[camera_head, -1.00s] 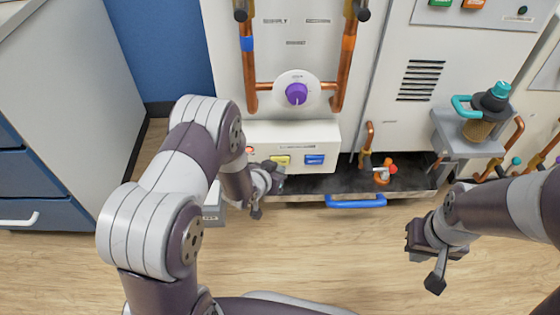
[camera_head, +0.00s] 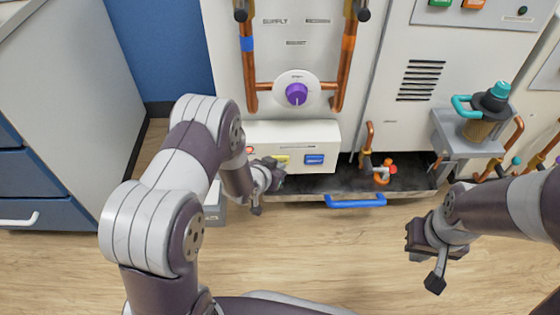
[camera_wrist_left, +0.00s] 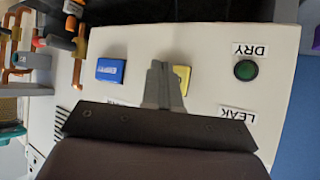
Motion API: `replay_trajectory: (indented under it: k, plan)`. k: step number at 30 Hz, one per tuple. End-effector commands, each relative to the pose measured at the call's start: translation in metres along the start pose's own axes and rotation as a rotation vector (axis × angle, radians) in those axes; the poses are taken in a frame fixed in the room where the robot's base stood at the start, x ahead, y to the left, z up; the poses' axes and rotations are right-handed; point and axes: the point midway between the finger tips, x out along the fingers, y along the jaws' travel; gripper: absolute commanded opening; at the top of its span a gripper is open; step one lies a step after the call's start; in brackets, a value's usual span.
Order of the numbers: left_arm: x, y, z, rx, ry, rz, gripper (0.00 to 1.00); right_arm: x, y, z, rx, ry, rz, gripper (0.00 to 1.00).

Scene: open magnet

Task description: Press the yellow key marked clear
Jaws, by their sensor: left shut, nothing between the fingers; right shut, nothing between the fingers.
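The yellow key (camera_head: 284,159) is on the front of a white panel, left of a blue key (camera_head: 314,160). My left gripper (camera_head: 276,168) is shut and empty, in front of the yellow key and covering part of it. In the left wrist view the closed fingertips (camera_wrist_left: 159,68) overlap one side of the yellow key (camera_wrist_left: 183,77); the blue key (camera_wrist_left: 110,70) lies on the other side. I cannot tell whether the fingertips touch the key, and its marking is not readable. My right gripper (camera_head: 430,247) is shut and empty, well away over the floor at right.
A round dark green lamp (camera_wrist_left: 246,70) sits beside the keys, with DRY and LEAK labels. A purple knob (camera_head: 296,94) and copper pipes (camera_head: 345,70) are above the panel. A tray with a blue handle (camera_head: 355,202) is below. Open floor lies in front.

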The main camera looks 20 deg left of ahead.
Motion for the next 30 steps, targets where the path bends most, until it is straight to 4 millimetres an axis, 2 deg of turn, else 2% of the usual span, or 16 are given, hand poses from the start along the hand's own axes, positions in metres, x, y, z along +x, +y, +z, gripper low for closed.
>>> replay_trajectory:
  k: [14,30]
  plan:
    - [0.001,-0.001,-0.002,0.000,0.001,0.000,0.00,0.000,0.000,0.000,0.000,0.000,0.000,0.00]
    - [-0.010,0.007,0.007,0.000,0.001,0.000,0.00,-0.008,0.000,-0.001,0.000,0.000,0.000,0.00]
